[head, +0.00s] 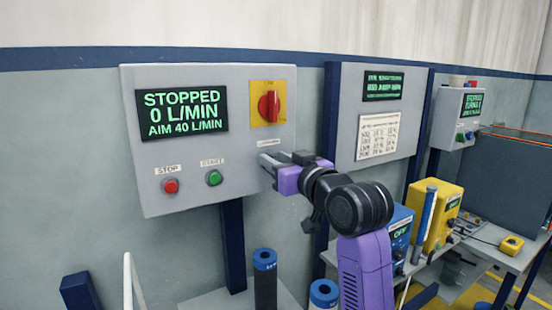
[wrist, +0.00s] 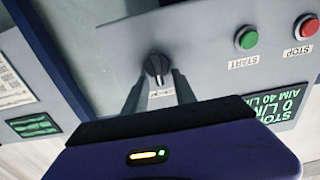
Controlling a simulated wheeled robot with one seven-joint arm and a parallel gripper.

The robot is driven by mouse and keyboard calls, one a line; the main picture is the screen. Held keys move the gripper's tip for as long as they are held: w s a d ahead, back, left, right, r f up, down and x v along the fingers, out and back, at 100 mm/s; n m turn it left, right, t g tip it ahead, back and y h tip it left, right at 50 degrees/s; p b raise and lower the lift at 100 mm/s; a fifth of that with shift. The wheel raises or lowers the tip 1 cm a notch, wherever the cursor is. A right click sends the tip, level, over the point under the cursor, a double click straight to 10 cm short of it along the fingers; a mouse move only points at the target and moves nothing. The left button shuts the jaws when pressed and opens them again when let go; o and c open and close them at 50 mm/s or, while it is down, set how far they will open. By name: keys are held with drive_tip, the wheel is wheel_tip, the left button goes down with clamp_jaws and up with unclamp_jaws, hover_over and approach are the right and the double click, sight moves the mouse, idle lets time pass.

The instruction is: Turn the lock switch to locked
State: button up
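A black rotary knob (wrist: 156,68) sits on the grey control panel, with a small label (wrist: 162,93) too blurred to read. A red rotary switch (head: 269,106) on a yellow plate is higher on the same panel. I cannot read which is the lock switch.
The panel (head: 230,185) also carries a red STOP button (head: 170,186), a green START button (head: 214,178) and a display (head: 182,113) reading STOPPED, 0 L/MIN. Blue-capped cylinders (head: 264,260) stand below. A second panel (head: 380,150) is to the right.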

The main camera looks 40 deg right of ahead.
drive_tip(key=shift+w, duration=0.25)
clamp_jaws()
